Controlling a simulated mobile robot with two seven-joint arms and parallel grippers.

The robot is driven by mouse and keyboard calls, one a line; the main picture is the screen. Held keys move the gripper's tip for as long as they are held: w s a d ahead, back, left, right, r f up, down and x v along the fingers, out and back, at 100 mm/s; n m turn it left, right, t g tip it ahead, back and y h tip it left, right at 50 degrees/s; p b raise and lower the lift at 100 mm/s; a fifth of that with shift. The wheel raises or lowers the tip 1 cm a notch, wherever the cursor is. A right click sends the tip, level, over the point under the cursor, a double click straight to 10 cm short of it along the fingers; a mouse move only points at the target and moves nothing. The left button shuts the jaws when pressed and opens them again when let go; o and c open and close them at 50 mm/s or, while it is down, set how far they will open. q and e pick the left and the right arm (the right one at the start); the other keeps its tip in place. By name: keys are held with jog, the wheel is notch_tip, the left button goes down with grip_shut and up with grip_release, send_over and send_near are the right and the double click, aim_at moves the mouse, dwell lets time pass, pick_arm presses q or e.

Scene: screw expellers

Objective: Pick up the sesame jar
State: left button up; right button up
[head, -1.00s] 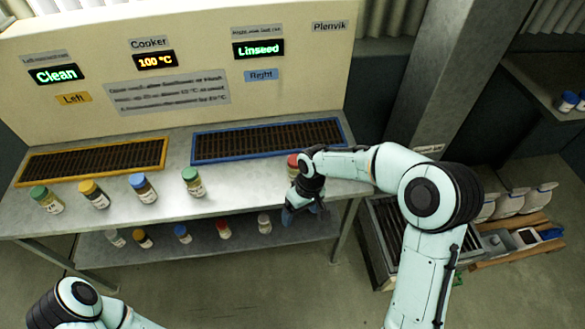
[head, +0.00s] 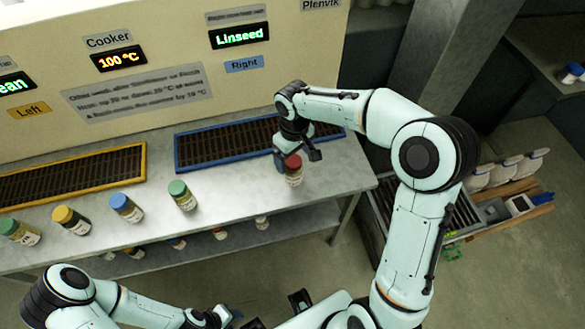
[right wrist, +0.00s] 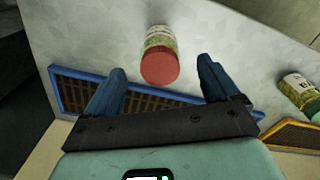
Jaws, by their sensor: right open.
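A red-lidded jar (head: 293,170) stands at the right end of the metal counter, its label too small to read. My right gripper (head: 298,157) is open just above and behind it. In the right wrist view the red-lidded jar (right wrist: 160,62) shows between the open fingers, which are not closed on it. Green (head: 182,195), blue (head: 126,208), yellow (head: 72,220) and another green-lidded jar (head: 20,231) stand in a row to the left. I cannot tell by label which is sesame. My left gripper (head: 222,316) is low at the bottom edge, partly cut off.
A blue-framed grate (head: 180,152) lies behind the red-lidded jar, and a yellow-framed grate (head: 140,165) farther left. More jars (head: 220,233) stand on the lower shelf. The counter between the red-lidded and nearest green-lidded jar is clear. A pillar (head: 455,70) rises at the right.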

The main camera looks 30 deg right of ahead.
aim_at(293, 161)
notch_tip(293, 161, down, 3)
jog(key=shift+w, duration=0.15)
notch_tip(293, 161, down, 5)
jog(key=shift+f, duration=0.1)
jog(key=c, duration=1.3)
